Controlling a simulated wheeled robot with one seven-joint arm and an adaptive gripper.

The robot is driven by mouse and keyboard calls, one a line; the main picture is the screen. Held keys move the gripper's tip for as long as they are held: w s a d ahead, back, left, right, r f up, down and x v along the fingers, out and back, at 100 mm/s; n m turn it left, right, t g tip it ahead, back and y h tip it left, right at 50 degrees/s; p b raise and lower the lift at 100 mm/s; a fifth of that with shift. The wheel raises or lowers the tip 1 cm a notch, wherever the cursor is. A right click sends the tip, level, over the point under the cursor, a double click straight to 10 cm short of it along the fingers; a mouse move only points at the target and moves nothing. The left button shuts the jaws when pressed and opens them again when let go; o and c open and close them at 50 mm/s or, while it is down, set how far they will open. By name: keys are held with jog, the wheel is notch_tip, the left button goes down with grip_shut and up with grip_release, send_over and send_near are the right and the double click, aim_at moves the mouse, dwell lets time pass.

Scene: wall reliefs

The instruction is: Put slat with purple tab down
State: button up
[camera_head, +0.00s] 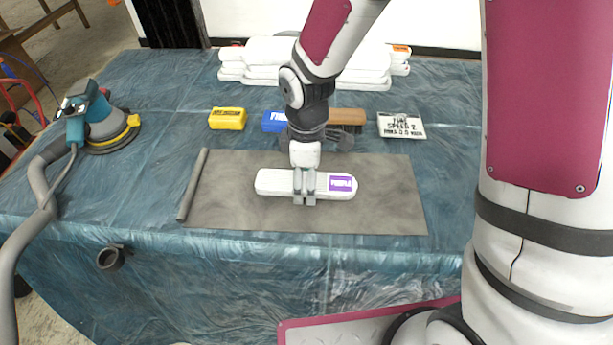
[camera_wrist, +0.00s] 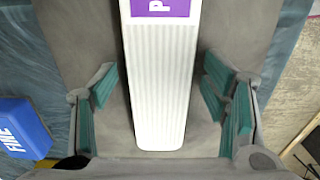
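The white slat (camera_head: 275,183) with a purple tab (camera_head: 342,183) at its right end appears to lie flat on the grey mat (camera_head: 390,205). My gripper (camera_head: 304,200) is down over the slat's middle. In the wrist view, the slat (camera_wrist: 160,85) runs lengthwise between the fingers, its purple tab (camera_wrist: 160,7) cut off by the top edge. My gripper (camera_wrist: 163,97) is open there, with a visible gap between each finger's teal pad and the slat's sides. The slat's underside is hidden.
White slats (camera_head: 262,58) are stacked at the back. A yellow block (camera_head: 227,118), a blue block (camera_head: 273,121), a brush (camera_head: 347,116) and a white labelled box (camera_head: 401,125) stand behind the mat. A grey rod (camera_head: 192,184) lies along its left edge. A sander (camera_head: 95,120) sits far left.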

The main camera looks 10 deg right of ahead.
notch_tip(320, 180, up, 12)
jog(key=p, duration=0.2)
jog(key=shift+r, duration=0.15)
jog(key=shift+r, duration=0.1)
jog(key=s+d+r+m, duration=0.5)
jog(key=d+r, duration=0.1)
jog(key=r, duration=0.1)
jog(key=s+d+r+m+t, duration=0.1)
jog(key=s+d+m, duration=0.3)
jog(key=s, duration=0.4)
jog(key=s+d+r+m+t, duration=0.1)
jog(key=s+d+r+m, duration=0.3)
jog(key=s, duration=0.5)
jog(key=m, duration=0.2)
jog(key=shift+s+r+m+t, duration=0.2)
jog(key=shift+s+m+t, duration=0.1)
jog(key=shift+m, duration=0.1)
jog(key=shift+d+r, duration=0.1)
